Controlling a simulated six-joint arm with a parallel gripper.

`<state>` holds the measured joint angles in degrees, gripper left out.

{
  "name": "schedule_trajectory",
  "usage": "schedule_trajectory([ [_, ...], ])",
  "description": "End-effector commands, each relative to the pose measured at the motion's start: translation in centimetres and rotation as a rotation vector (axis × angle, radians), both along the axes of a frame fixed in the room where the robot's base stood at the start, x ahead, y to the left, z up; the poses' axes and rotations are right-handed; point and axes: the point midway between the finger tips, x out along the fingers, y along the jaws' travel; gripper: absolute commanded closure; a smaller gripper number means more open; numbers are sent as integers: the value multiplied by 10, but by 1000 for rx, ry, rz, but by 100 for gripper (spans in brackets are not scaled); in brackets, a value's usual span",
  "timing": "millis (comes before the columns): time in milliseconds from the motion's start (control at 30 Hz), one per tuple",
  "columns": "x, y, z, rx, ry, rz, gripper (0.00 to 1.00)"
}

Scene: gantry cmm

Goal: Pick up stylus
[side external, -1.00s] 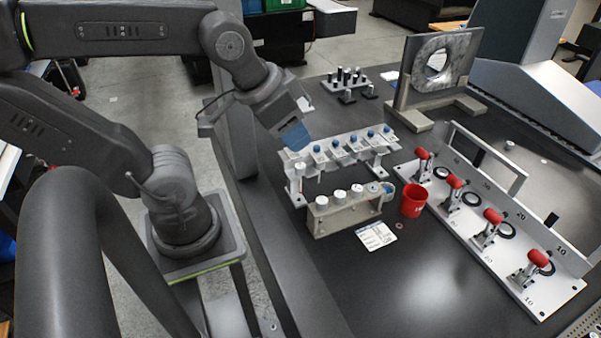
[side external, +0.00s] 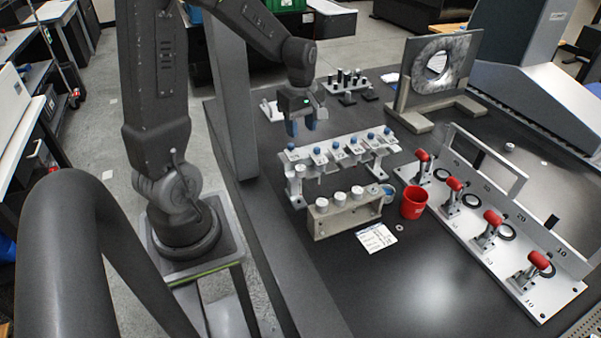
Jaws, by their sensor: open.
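A white rack (side external: 312,174) stands on the dark table and holds a row of several blue-topped pieces (side external: 338,146) that look like styli. I cannot tell which one is the task's stylus. In front of it, a beige block (side external: 322,226) holds several white-capped cylinders (side external: 340,198). My gripper (side external: 303,126) points downward with blue fingertips, just above and behind the left end of the white rack. It is open, with nothing visible between its fingers, and appears apart from the rack.
A red cup (side external: 413,201) and a white card (side external: 376,238) are near the block. A white fixture with red-handled clamps (side external: 492,217) fills the right side. Behind are a small stand of black pieces (side external: 346,78) and a ring plate (side external: 412,62). The front table surface is clear.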

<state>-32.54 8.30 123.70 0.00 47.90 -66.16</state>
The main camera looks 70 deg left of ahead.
Motion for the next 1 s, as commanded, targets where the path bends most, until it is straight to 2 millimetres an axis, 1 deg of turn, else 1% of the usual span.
schedule_trajectory([
  [167, -1, 0, -28, -5, 8, 8, 56],
  [300, -1, 0, -56, -5, 7, 6, 56],
  [400, -1, 0, -71, -4, 5, 6, 56],
  [500, 0, 0, -81, -3, 5, 5, 56],
  [667, 0, 0, -90, -3, 4, 4, 56],
  [900, -1, 0, -125, -4, 5, 4, 56],
  [1000, 0, 1, -134, -3, 4, 4, 56],
])
